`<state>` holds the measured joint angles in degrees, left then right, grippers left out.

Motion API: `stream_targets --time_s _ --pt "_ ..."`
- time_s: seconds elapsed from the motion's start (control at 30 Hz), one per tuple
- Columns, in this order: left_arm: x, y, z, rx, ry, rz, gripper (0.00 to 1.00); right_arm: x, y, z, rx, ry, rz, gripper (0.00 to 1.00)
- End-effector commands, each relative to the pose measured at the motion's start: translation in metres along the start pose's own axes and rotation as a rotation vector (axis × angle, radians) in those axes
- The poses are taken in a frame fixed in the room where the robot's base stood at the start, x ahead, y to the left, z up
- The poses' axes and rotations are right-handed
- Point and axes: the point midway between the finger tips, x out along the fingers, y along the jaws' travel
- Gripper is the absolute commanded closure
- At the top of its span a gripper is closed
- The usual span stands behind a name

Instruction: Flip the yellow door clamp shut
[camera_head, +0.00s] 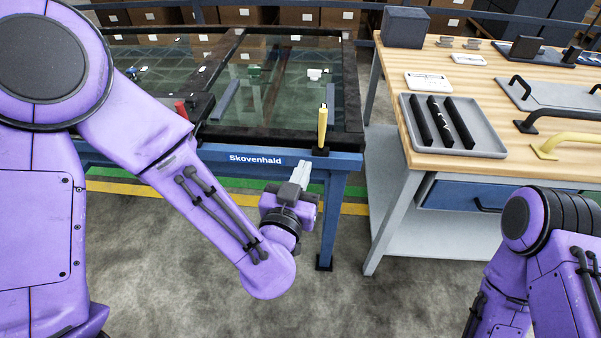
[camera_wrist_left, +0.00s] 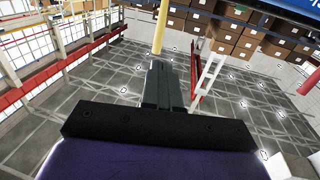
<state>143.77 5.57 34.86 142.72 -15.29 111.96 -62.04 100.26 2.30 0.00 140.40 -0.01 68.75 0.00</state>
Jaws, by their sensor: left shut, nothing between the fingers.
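The yellow door clamp (camera_head: 322,127) stands upright on a small black base at the front right corner of the dark-framed glass door, above the blue rail marked Skovenhald. My left gripper (camera_head: 300,172) is shut and empty, below and slightly left of the clamp, in front of the blue rail and apart from the clamp. The left wrist view shows my shut fingers (camera_wrist_left: 163,82) close together, with a yellow upright bar (camera_wrist_left: 160,30) beyond them; I cannot tell whether it is the clamp. My right arm shows at the lower right, but its gripper is out of view.
A red clamp (camera_head: 181,109) sits at the door's front edge to the left. On the right, a wooden workbench (camera_head: 390,62) holds a grey tray (camera_head: 488,151) with black strips, and black and yellow handles. Open floor lies in front of the trolley.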

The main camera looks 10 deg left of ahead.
Motion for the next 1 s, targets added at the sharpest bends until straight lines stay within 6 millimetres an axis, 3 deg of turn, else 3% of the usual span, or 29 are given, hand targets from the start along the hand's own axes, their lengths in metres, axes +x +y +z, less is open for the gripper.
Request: stream_targets --time_s 0.03,0.2,0.83,0.97,1.0 --pt "-0.004 0.001 -0.012 0.007 -0.003 0.005 1.00 -0.021 0.002 -0.009 0.000 0.001 -0.001 0.57" --pt "-0.014 0.001 -0.007 0.000 -0.001 0.008 1.00 -0.034 0.003 -0.014 0.000 0.001 0.000 0.57" --pt "-0.015 0.003 -0.003 -0.035 -0.001 0.014 1.00 -0.033 0.003 -0.014 0.000 0.001 0.000 0.57" --pt "-0.013 0.010 0.022 -0.200 -0.125 0.072 1.00 -0.032 0.003 -0.014 0.000 0.001 0.000 0.57" --pt "-0.013 -0.005 0.052 -0.263 -0.234 0.044 1.00 -0.032 0.003 -0.013 0.000 0.001 0.000 0.57"
